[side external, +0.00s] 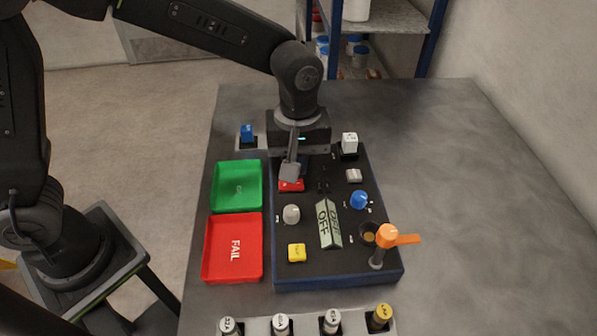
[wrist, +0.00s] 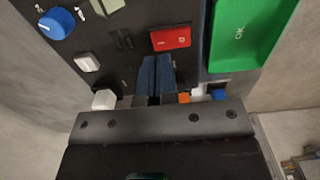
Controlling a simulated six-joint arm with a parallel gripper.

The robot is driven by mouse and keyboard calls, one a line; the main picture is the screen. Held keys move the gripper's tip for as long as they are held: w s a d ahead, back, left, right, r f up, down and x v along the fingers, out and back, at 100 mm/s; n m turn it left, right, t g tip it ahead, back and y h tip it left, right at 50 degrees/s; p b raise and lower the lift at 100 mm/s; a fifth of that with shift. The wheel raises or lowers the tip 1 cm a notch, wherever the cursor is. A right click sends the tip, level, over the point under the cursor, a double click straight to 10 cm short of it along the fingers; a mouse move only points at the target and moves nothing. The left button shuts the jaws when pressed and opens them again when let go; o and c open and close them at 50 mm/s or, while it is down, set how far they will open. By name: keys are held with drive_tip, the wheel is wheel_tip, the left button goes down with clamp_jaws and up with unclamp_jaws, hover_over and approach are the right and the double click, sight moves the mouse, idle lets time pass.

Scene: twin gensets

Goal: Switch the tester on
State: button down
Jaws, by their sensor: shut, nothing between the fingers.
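The tester is a dark panel box (side external: 335,272) on the grey table. A red rocker switch (side external: 291,186) sits near its far left corner. In the wrist view the red rocker (wrist: 170,39) shows I and O marks; I cannot tell which side is pressed. A pale green sign block (side external: 328,223) on the panel reads OFF. My gripper (side external: 290,173) is shut and empty, pointing down over the red rocker and partly hiding it in the side view. In the wrist view the fingertips (wrist: 156,60) are just beside the rocker; contact cannot be told.
The panel also carries a blue knob (side external: 359,200), a grey knob (side external: 291,214), a yellow button (side external: 297,253) and an orange-handled part (side external: 389,237). A green tray (side external: 237,206) and a red FAIL tray (side external: 233,270) lie to the left. The table's right side is clear.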

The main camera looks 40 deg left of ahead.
sight(279, 185)
wheel_tip(279, 185, down, 2)
drive_tip(key=shift+f, duration=0.25)
drive_tip(key=shift+r, duration=0.1)
drive_tip(key=shift+s+a, duration=0.1)
drive_tip(key=shift+s+a+r, duration=0.3)
drive_tip(key=shift+s+a, duration=0.1)
drive_tip(key=shift+a, duration=0.05)
drive_tip(key=shift+r, duration=0.1)
wheel_tip(279, 185, up, 14)
drive_tip(key=s+a, duration=0.1)
drive_tip(key=shift+s+a, duration=0.2)
